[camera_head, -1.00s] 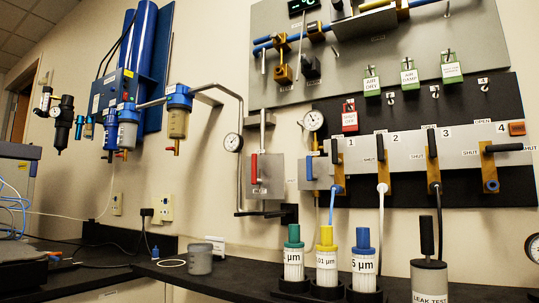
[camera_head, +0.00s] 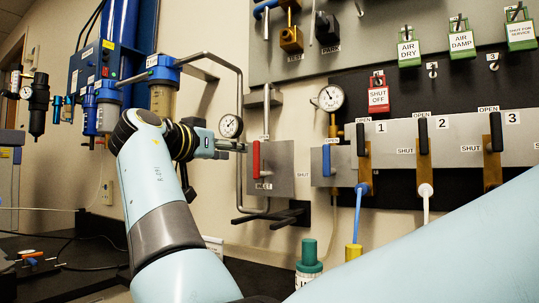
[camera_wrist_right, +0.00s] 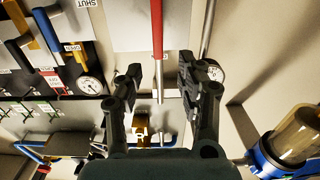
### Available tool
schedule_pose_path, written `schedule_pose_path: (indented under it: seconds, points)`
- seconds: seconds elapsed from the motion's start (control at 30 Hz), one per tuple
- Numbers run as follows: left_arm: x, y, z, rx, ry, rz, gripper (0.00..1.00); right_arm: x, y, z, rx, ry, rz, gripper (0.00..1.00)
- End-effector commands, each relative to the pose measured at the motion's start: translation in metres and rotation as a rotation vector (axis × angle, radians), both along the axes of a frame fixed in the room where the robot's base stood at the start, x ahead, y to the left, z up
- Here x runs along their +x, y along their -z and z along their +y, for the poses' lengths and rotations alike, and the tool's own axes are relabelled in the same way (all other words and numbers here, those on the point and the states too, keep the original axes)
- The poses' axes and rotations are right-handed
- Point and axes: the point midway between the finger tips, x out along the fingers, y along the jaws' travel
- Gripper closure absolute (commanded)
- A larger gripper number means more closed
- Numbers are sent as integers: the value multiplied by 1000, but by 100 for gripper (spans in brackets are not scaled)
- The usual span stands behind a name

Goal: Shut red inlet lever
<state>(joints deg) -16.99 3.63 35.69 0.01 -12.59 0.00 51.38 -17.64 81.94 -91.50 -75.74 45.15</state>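The red inlet lever (camera_head: 256,160) stands upright on a grey plate (camera_head: 283,168) in the head view, with a "SHUT" label to its right. The right wrist view shows its red handle (camera_wrist_right: 157,35) upside down, at the top middle. My right gripper (camera_head: 237,146) is just left of the lever in the head view. In the right wrist view the right gripper (camera_wrist_right: 160,75) is open, its two fingers apart, and the red handle lines up with the gap between them. I cannot tell whether a finger touches it. My left gripper is not in view.
A blue lever (camera_head: 326,160) stands right of the red one, then several black levers. A small gauge (camera_head: 230,126) and a bent pipe (camera_head: 243,90) are close to my right gripper. A filter bowl (camera_head: 163,98) hangs at the left. A green-capped bottle (camera_head: 309,258) stands below.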

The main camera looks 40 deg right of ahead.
Motion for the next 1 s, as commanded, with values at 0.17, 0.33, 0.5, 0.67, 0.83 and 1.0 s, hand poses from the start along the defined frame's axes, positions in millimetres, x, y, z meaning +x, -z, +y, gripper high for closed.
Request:
schedule_pose_path:
  seconds: [0.17,0.33,0.5,0.67,0.83,1.0]
  points:
    - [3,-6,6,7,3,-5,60,3,-9,-18,-1,15,-16,62]
    - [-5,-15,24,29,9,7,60,16,-9,-50,-3,14,-14,62]
    - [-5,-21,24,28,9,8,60,28,-8,-79,-1,13,-13,62]
    - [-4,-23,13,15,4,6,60,36,-7,-94,0,9,-13,62]
    - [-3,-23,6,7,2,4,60,38,-5,-99,0,9,-14,62]
    - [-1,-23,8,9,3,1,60,38,-5,-99,1,9,-13,62]
